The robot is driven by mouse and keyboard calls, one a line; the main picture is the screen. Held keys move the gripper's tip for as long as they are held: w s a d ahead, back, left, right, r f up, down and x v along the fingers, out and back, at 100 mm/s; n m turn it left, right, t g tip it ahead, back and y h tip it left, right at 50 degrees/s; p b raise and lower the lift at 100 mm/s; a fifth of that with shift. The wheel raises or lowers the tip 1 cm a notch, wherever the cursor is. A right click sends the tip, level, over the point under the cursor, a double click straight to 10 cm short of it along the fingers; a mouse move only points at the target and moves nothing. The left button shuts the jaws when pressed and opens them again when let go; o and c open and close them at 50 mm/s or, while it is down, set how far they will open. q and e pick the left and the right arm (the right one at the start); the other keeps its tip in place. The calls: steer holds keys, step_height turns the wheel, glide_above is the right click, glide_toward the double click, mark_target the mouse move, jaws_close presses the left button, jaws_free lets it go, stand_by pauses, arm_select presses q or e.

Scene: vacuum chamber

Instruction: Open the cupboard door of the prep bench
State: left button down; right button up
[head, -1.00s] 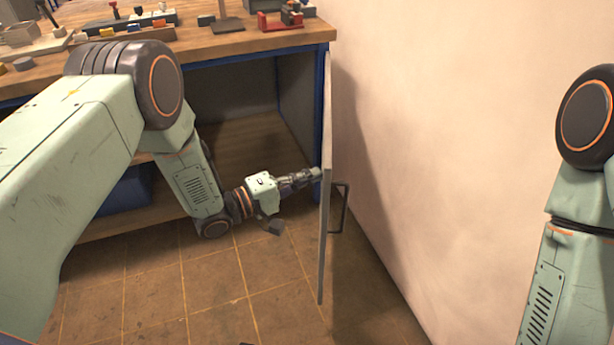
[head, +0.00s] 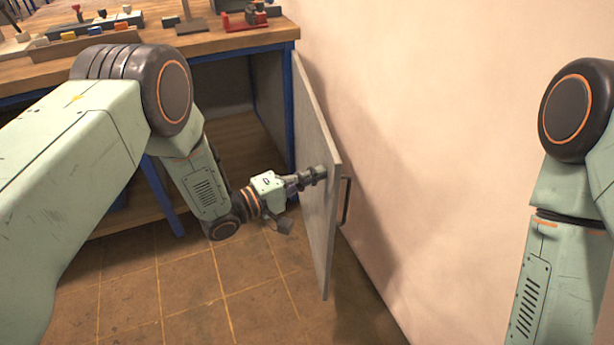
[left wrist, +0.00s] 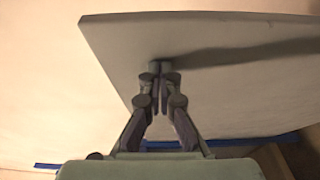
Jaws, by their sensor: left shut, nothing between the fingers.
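The cupboard door (head: 316,200) of the prep bench (head: 220,47) stands wide open, swung out toward the wall on the right. Its dark bar handle (head: 345,200) is on the far face, on the wall side. My left gripper (head: 320,173) is shut and empty, with its fingertips at the inner face of the door near the free edge. In the left wrist view the closed fingertips (left wrist: 160,70) meet or nearly meet the grey door panel (left wrist: 220,60). My right arm shows at the right edge; its gripper is out of view.
The cupboard interior (head: 225,130) is open, with a wooden shelf. A red tool (head: 245,20) and several small items lie on the bench top. The pale wall (head: 430,130) stands close behind the door. The tiled floor (head: 190,290) in front is clear.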

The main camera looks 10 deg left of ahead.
arm_select(q)
steer(key=shift+w+d, duration=0.15)
steer(key=shift+d, duration=0.55)
steer(key=shift+w+d, duration=0.15)
steer(key=shift+d, duration=0.55)
arm_select(e)
steer(key=shift+d+f, duration=0.2)
steer(key=shift+d, duration=0.05)
arm_select(q)
steer(key=shift+a, duration=0.1)
arm_select(e)
steer(key=shift+a+r, duration=0.1)
steer(key=shift+a, duration=0.05)
